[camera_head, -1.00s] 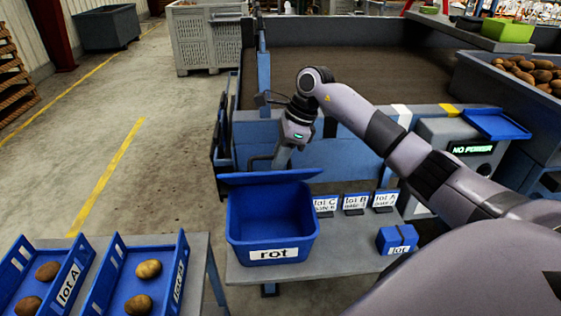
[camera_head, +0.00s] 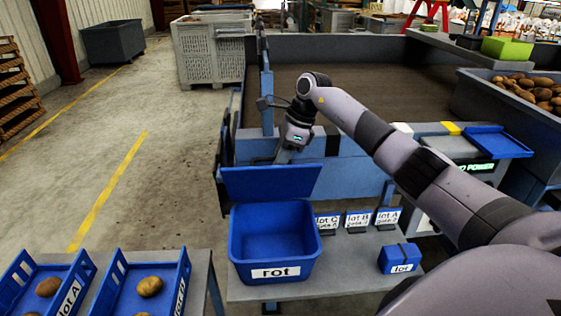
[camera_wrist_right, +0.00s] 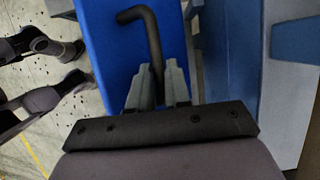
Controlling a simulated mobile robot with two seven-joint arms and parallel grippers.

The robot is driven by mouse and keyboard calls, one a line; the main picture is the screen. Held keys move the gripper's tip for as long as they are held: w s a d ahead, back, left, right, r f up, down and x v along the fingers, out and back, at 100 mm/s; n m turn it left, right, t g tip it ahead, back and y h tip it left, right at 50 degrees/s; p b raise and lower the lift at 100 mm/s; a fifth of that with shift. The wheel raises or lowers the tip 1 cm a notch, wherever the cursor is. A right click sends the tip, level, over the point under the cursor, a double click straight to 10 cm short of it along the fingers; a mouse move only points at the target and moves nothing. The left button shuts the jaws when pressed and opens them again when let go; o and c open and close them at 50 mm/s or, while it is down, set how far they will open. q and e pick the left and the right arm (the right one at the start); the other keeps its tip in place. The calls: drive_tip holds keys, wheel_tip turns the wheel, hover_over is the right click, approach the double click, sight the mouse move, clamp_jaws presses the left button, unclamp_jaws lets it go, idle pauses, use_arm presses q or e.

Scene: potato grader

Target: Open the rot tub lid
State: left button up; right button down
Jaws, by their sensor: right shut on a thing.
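The blue rot tub (camera_head: 274,272) stands on a grey bench with its mouth uncovered and its inside looking empty. Its blue lid (camera_head: 270,184) is raised at the back edge, steeply tilted, with its inner face toward the head camera. My right gripper (camera_head: 284,157) is behind the lid. In the right wrist view the gripper (camera_wrist_right: 159,88) is shut on a dark bent handle (camera_wrist_right: 142,18) against the lid's blue outer face (camera_wrist_right: 108,48). The lid hides the fingertips in the head view. My left gripper is not in view.
Label stands (camera_head: 357,220) and a small blue box (camera_head: 399,259) are right of the tub. Blue trays with potatoes (camera_head: 150,287) are at lower left. A blue-grey machine wall (camera_head: 350,172) is close behind the lid. Open floor (camera_head: 170,170) lies left.

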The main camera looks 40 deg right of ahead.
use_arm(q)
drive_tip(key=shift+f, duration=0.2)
use_arm(e)
drive_tip(key=shift+w+d+r, duration=0.1)
drive_tip(key=shift+w+d, duration=0.5)
drive_tip(key=shift+w, duration=0.15)
drive_tip(key=shift+w+d+r, duration=0.1)
drive_tip(key=shift+w+d, duration=0.45)
drive_tip(key=shift+w, duration=0.2)
drive_tip(key=c, duration=1.3)
unclamp_jaws()
